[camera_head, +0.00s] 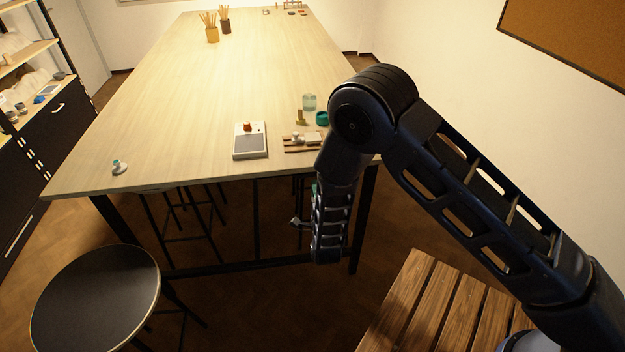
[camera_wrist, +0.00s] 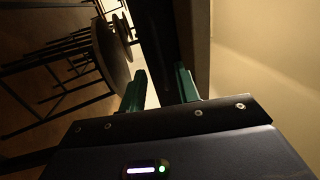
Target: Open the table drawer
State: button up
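The long pale wood table (camera_head: 180,110) stands on dark legs in the head view. I see no drawer front or handle for it there; my arm covers part of its near right edge. My gripper (camera_wrist: 160,72) shows two green fingers standing apart, with nothing visibly clamped. In the head view my forearm hangs down in front of the table's near right end and hides most of the gripper. In the wrist view a dark upright band lies at and beyond the fingers; I cannot tell whether it is a drawer front, table frame or leg.
A round black stool (camera_head: 95,300) stands front left, with more stools under the table. A slatted wooden bench (camera_head: 405,310) is at lower right. A scale (camera_head: 250,143) and small tools lie on the tabletop. A dark cabinet (camera_head: 50,130) stands left; a wall is right.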

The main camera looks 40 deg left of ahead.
jog(key=shift+x, duration=2.6)
grip_shut()
